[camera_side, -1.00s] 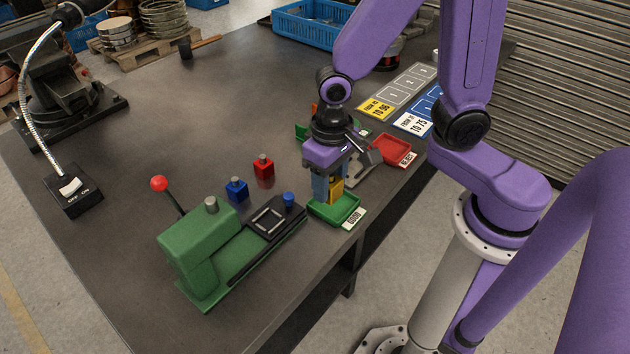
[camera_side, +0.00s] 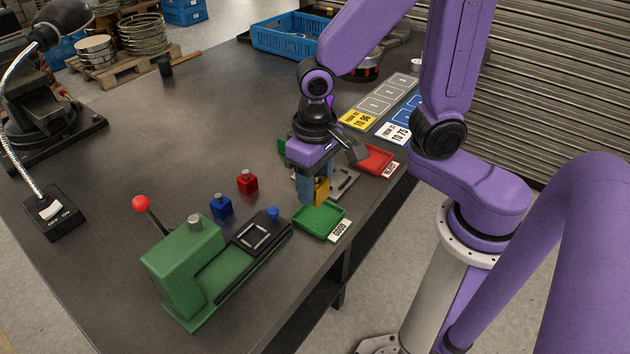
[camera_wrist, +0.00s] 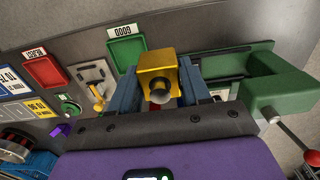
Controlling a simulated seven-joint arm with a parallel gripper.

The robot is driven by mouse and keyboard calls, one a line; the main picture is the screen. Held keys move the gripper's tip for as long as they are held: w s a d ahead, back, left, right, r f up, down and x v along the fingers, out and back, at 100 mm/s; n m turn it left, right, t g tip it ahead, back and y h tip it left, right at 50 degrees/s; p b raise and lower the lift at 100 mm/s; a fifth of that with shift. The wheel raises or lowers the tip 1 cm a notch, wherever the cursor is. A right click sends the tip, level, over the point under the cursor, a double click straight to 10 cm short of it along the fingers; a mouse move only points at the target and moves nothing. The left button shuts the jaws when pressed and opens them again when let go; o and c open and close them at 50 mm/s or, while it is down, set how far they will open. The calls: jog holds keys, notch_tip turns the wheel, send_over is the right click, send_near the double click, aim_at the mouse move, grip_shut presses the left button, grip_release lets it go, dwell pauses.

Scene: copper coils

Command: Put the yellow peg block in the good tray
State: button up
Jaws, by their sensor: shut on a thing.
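The yellow peg block (camera_side: 321,190) is held between the blue fingers of my gripper (camera_side: 312,194). In the wrist view, my gripper (camera_wrist: 160,78) is shut on the yellow block (camera_wrist: 157,64), and its round grey peg points toward the camera. The good tray (camera_side: 320,223) is a shallow green tray with a white label at the front of the bench. It looks empty in the wrist view (camera_wrist: 124,51). In the side view, the block hangs above the tray's far edge, with a small gap below it.
A red reject tray (camera_side: 374,159) lies behind to the right. A green press-like fixture (camera_side: 190,265) with a red-knobbed lever stands at the front left. A blue peg block (camera_side: 221,207) and a red peg block (camera_side: 247,182) stand on the bench left of my gripper.

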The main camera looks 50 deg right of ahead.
jog(key=shift+w+d+f, duration=0.9)
jog(key=shift+d+f, duration=0.6)
jog(key=shift+f, duration=1.2)
jog(key=shift+w+d+f, duration=0.9)
jog(key=shift+d+f, duration=0.55)
jog(key=shift+f, duration=1.25)
jog(key=shift+w+d+f, duration=0.9)
jog(key=shift+d+f, duration=0.6)
jog(key=shift+f, duration=1.2)
jog(key=shift+f, duration=0.6)
jog(key=o, duration=1.3)
jog(key=shift+c, duration=0.2)
notch_tip(320, 180, up, 7)
